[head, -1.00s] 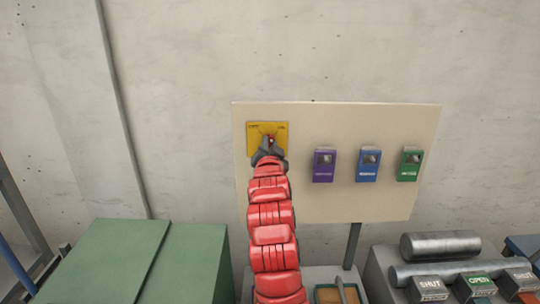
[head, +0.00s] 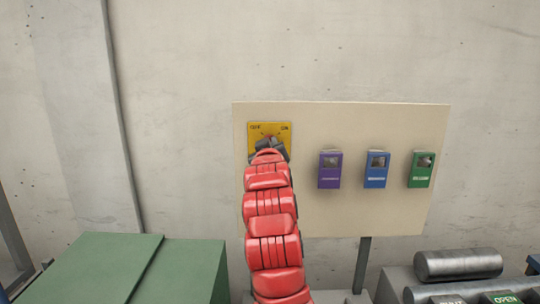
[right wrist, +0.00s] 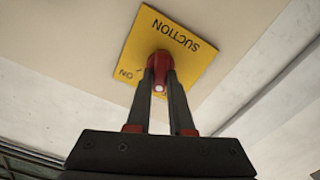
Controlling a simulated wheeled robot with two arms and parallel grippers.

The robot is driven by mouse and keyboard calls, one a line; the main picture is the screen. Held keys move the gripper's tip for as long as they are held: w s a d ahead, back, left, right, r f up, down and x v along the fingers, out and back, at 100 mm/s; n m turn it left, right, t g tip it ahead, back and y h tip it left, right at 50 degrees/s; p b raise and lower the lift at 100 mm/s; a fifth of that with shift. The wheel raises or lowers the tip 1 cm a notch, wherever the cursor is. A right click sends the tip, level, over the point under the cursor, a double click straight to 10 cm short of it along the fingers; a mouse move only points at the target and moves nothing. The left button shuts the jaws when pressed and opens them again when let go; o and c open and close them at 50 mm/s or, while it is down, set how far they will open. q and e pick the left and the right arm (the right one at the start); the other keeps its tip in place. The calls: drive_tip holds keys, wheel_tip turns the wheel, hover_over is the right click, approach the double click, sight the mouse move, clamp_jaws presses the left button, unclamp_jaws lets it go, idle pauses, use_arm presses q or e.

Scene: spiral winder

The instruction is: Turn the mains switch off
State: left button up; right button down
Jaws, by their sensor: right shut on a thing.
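A yellow switch plate (head: 284,127) is fixed at the upper left of a beige board. OFF is printed at its upper left and ON at its upper right. In the right wrist view the plate (right wrist: 197,62) reads SUCTION and ON, upside down. Its red knob (right wrist: 160,65) sits between the fingers of my right gripper (right wrist: 160,88), which is shut on it. In the head view my right gripper (head: 271,145) covers most of the knob, so its pointing direction cannot be told. My left gripper is not in view.
The beige board (head: 340,118) also carries a purple box (head: 330,170), a blue box (head: 376,170) and a green box (head: 421,170), to the right of my arm. A green cabinet (head: 190,262) stands lower left. Metal cylinders (head: 458,264) lie lower right.

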drive_tip(key=shift+a+f+n+b, duration=0.15)
drive_tip(key=shift+n+b, duration=0.95)
drive_tip(key=shift+n, duration=1.1)
drive_tip(key=c, duration=0.8)
unclamp_jaws()
drive_tip(key=s+b, duration=0.3)
drive_tip(key=s, duration=1.4)
drive_tip(key=shift+s, duration=0.2)
